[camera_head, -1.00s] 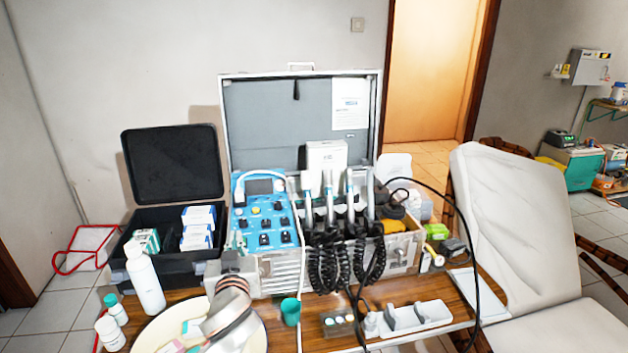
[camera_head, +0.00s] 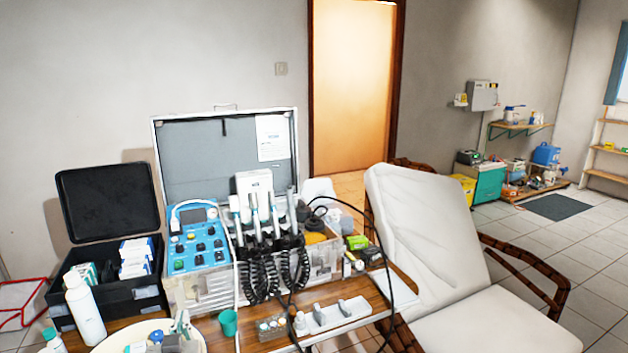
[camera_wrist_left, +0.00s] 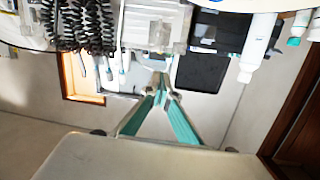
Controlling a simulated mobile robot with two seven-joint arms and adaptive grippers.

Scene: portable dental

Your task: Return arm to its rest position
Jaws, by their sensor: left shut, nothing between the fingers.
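The fingers appear clear of the table items. My right gripper is not in view.
The open dental case (camera_head: 225,155) with its blue control panel (camera_head: 196,240) stands behind the tray. A white bottle (camera_head: 84,308), a green cup (camera_head: 228,322) and a white instrument holder (camera_head: 338,316) stand nearby. A reclining chair (camera_head: 430,240) is at the right.

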